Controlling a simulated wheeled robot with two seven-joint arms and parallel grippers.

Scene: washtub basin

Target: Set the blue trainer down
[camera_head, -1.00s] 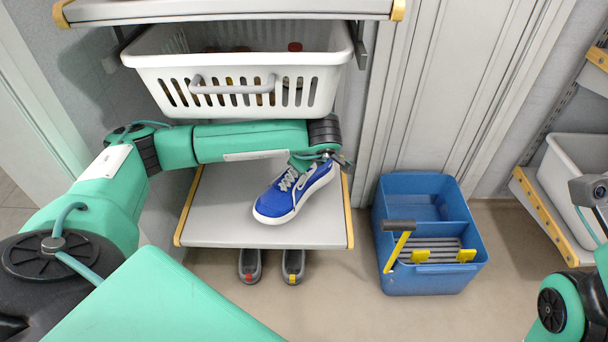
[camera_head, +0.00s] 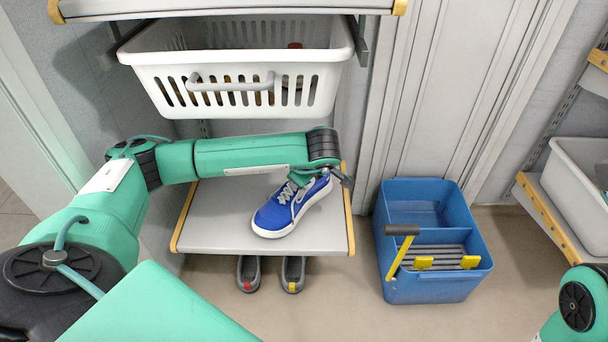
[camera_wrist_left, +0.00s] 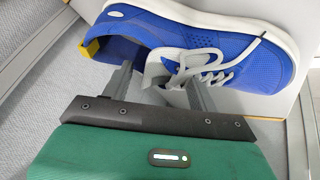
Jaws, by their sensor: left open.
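The blue trainer (camera_head: 284,210), with white sole and grey laces, is at the right part of the lower grey shelf board (camera_head: 210,222). It looks upright and seems to rest on the board, toe towards the front left. My left gripper (camera_head: 335,172) is at its heel end, partly hidden by my wrist in the head view. In the left wrist view the trainer (camera_wrist_left: 225,55) lies across the top, and my left gripper (camera_wrist_left: 160,82) is open, its fingers spread at the shoe's ankle opening and tongue. Whether they touch it I cannot tell. My right gripper is out of view.
A white basket (camera_head: 240,75) is above my left forearm. Two grey shoes (camera_head: 271,273) stand on the floor under the board. A blue bucket (camera_head: 430,285) with a yellow-handled wringer stands to the right. A white bin (camera_head: 585,180) is on the far right rack.

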